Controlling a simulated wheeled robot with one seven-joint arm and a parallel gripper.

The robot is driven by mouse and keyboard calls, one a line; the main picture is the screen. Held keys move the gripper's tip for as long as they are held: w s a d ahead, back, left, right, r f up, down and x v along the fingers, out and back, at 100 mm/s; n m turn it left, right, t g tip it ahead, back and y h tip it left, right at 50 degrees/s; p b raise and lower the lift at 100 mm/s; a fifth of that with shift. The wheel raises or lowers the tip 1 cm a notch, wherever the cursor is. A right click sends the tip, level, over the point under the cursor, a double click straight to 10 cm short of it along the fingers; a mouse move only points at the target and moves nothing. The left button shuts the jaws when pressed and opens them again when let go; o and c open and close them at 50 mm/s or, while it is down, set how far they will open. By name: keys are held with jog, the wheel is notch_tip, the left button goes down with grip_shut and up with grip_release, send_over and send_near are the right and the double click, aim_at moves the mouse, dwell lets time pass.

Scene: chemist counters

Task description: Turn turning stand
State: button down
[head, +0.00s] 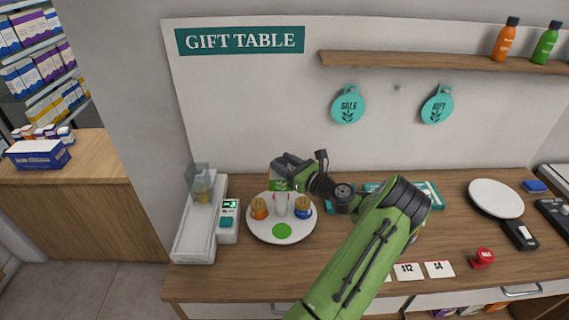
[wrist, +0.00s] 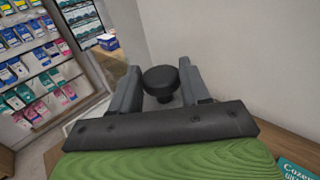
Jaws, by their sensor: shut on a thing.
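The turning stand (head: 262,232) is a round white plate on the counter, left of centre in the head view. On it stand an orange jar (head: 259,209), a blue jar (head: 303,210) and a white upright piece (head: 281,206) between them. A flat green disc (head: 282,231) marks its front. My gripper (head: 283,163) is above the stand's back part. In the wrist view my gripper (wrist: 159,68) is closed around a black round knob (wrist: 160,80), which sits between the two fingers. The gripper hides where the knob joins the stand in the head view.
A white device with a green display (head: 229,222) and a long white tray (head: 195,240) stand close left of the stand. Price cards (head: 408,271), a red stamp-like item (head: 482,258) and a white plate (head: 496,198) lie to the right. The wall is close behind.

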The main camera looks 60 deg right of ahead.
jog(key=c, duration=0.6)
grip_release()
jog(key=b+v, duration=0.1)
jog(key=v, duration=1.4)
jog(key=shift+s+a, duration=0.1)
jog(key=shift+s, duration=0.3)
